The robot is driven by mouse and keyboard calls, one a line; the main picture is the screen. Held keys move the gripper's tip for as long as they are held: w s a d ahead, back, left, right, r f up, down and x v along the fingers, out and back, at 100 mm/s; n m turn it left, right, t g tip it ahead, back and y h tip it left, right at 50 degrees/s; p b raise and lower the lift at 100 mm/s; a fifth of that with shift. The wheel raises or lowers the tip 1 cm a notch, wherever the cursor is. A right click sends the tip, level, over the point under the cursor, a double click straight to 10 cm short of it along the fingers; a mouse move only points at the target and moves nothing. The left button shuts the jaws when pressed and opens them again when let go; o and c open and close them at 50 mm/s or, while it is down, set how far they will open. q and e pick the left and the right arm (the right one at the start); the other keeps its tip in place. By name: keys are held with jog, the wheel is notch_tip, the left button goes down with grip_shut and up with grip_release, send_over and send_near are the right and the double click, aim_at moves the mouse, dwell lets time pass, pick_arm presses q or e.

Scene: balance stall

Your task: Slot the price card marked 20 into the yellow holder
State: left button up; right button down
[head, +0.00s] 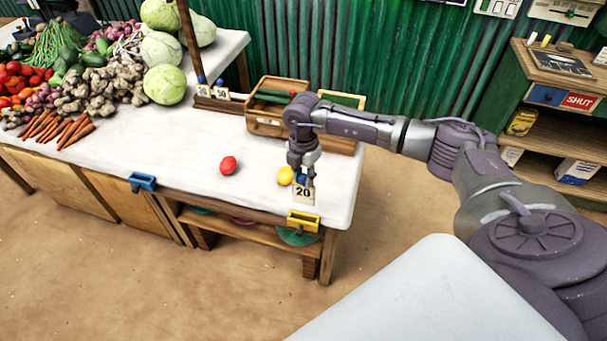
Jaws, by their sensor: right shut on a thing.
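My right gripper (303,172) comes down from my right arm and is shut on the price card marked 20 (303,195). The yellow holder (304,221) is fixed at the front edge of the white table, just below the card in the picture. I cannot tell how large the gap between card and holder is. My left gripper is not in view.
A yellow fruit (286,175) lies close beside the card, and a red fruit (228,165) lies further left. A blue holder (142,182) sits on the table's front edge. Two other cards (212,92) stand by a wooden crate (263,126). Vegetables fill the table's left.

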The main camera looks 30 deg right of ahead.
aim_at(303, 203)
jog(key=shift+f+b, duration=2.35)
jog(key=shift+f, duration=0.65)
jog(key=shift+f, duration=0.15)
jog(key=shift+f+b, duration=1.05)
jog(key=shift+f, duration=0.25)
jog(key=f+b, duration=0.1)
jog(key=b, duration=0.5)
jog(key=shift+f, duration=0.4)
jog(key=shift+r, duration=0.35)
